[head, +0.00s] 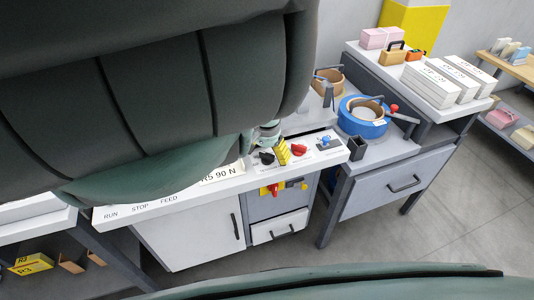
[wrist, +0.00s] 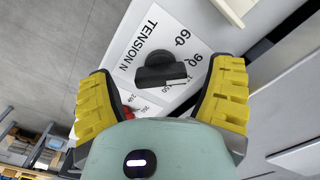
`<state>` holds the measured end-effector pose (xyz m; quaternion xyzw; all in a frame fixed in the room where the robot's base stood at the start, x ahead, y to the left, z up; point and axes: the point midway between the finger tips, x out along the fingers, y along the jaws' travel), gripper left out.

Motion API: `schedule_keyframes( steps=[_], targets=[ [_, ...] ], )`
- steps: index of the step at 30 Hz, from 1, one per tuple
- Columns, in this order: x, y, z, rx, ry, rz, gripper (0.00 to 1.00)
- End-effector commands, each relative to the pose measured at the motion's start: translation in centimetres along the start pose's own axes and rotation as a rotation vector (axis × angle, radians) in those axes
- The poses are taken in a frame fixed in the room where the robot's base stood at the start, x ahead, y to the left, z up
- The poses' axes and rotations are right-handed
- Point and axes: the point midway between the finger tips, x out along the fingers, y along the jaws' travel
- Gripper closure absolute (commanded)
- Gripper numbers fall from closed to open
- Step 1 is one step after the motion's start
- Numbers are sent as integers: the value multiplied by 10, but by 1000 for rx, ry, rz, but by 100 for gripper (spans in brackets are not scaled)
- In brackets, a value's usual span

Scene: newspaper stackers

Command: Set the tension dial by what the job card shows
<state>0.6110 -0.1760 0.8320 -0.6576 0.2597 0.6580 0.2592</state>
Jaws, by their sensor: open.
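The job card (head: 220,174) lies on the white panel top, partly under my arm; its visible text appears to read "R5 90 N". The black tension dial (head: 264,158) stands on the panel beside my gripper (head: 282,150). In the wrist view, the dial (wrist: 158,72) lies between the spread yellow fingers of my gripper (wrist: 165,80). The fingers are open, with visible gaps to the dial. "TENSION N", "60" and "90" are printed around it. A pale mark on the dial's bar points right, close to a partly hidden number ending in "50". I cannot tell the exact setting.
A red knob (head: 299,149) and a blue control (head: 323,142) sit right of the dial. RUN, STOP and FEED labels line the panel's front left. A blue reel (head: 363,117) and newspaper stacks (head: 432,84) are farther right. Open floor lies in front at right.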

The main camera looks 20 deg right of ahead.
Motion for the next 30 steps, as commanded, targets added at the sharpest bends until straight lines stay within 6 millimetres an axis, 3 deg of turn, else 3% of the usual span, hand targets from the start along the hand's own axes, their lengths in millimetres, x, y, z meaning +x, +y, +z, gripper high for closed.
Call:
schedule_keyframes(
  steps=[14, 30],
  targets=[
    [-1, 0, 0, -77, 0, 0, 17],
    [-2, 1, 0, -676, -1, 1, 17]
  ],
)
